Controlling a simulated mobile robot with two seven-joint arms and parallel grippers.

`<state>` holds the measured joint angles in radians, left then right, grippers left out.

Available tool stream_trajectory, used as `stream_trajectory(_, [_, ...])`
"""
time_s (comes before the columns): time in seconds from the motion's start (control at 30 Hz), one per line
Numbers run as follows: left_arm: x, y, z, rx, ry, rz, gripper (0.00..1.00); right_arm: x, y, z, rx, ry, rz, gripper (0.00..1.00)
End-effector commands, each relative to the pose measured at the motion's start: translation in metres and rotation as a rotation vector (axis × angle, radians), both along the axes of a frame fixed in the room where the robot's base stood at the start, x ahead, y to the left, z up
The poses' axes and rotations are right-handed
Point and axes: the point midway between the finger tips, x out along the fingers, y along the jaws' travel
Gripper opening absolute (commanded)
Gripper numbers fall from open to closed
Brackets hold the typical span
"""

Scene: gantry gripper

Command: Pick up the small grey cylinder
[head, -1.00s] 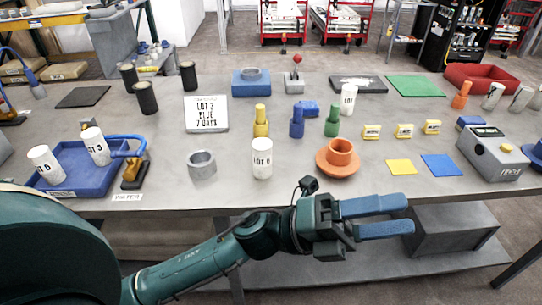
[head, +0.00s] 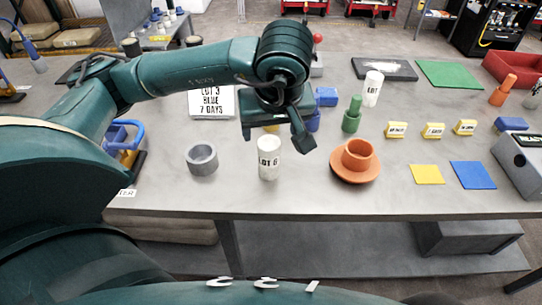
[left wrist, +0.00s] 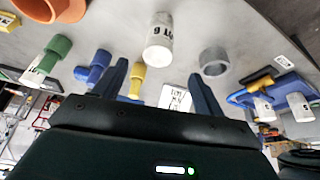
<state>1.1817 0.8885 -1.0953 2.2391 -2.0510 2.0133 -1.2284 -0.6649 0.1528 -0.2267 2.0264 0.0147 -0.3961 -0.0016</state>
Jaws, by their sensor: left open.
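A small grey cylinder (head: 202,159), hollow like a short ring, stands upright on the grey table, left of a white cylinder (head: 269,158) labelled LOT 6. My left gripper (head: 276,132) is open and empty above the table, right of and higher than the grey cylinder, its fingers pointing down. In the left wrist view the grey cylinder (left wrist: 214,62) shows beyond the tip of the right finger. The white cylinder (left wrist: 158,40) lies beyond the gap between the fingers (left wrist: 157,72). Nothing is touched as far as I can see. My right gripper is not in view.
A yellow peg (left wrist: 137,82), a blue peg (left wrist: 93,66) and a green peg (head: 352,114) stand near my left gripper. An orange cup on a saucer (head: 356,160) stands to the right. A sign (head: 212,103) is behind. My arm partly hides a blue tray (left wrist: 285,90).

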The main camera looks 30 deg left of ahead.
Motion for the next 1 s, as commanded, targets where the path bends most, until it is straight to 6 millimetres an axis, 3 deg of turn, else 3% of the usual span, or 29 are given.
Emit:
stream_trajectory(0.1, [0.004, 0.005, -0.024, -0.004, 0.007, 0.001, 0.71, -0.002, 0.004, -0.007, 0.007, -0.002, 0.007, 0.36])
stream_trajectory(0.3, [0.013, 0.013, -0.049, -0.005, 0.007, 0.002, 0.71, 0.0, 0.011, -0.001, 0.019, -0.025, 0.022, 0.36])
stream_trajectory(0.57, [0.019, 0.018, -0.064, -0.004, 0.006, 0.002, 0.71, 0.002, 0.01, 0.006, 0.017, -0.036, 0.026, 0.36])
stream_trajectory(0.7, [0.026, 0.024, -0.084, -0.004, 0.009, 0.002, 0.71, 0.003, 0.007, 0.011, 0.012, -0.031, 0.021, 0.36])
stream_trajectory(0.83, [0.031, 0.028, -0.1, -0.005, 0.007, 0.002, 0.71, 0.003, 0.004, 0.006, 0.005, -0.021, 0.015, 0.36])
stream_trajectory(1.0, [0.033, 0.029, -0.105, -0.005, 0.002, -0.001, 0.71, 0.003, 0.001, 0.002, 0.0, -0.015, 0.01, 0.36])
